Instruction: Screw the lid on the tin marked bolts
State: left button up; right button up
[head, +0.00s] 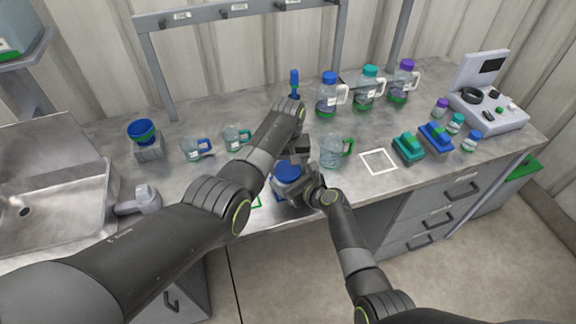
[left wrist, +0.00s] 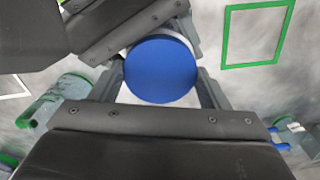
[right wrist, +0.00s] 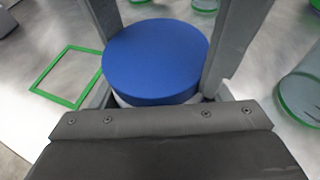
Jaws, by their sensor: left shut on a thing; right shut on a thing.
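A tin (head: 287,187) with a pale body stands near the front edge of the table, and a round blue lid (head: 286,171) sits on its top. The lid also shows in the left wrist view (left wrist: 160,70) and in the right wrist view (right wrist: 155,60). My left gripper (head: 293,165) reaches down from above and is shut on the lid, with a finger at either side. My right gripper (head: 290,188) comes in from the right and is shut on the tin's body below the lid. The body is mostly hidden by the grippers, and no marking on it is readable.
A clear jug with a green handle (head: 333,151) stands close at the right. A white square outline (head: 378,161) and teal and blue boxes (head: 408,148) lie further right. Bottles (head: 328,95) stand behind. Mugs (head: 195,149) and a sink (head: 50,190) are at the left.

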pick_arm(q)
jog(key=shift+m, duration=0.4)
jog(key=o, duration=1.1)
jog(key=shift+r, duration=2.3)
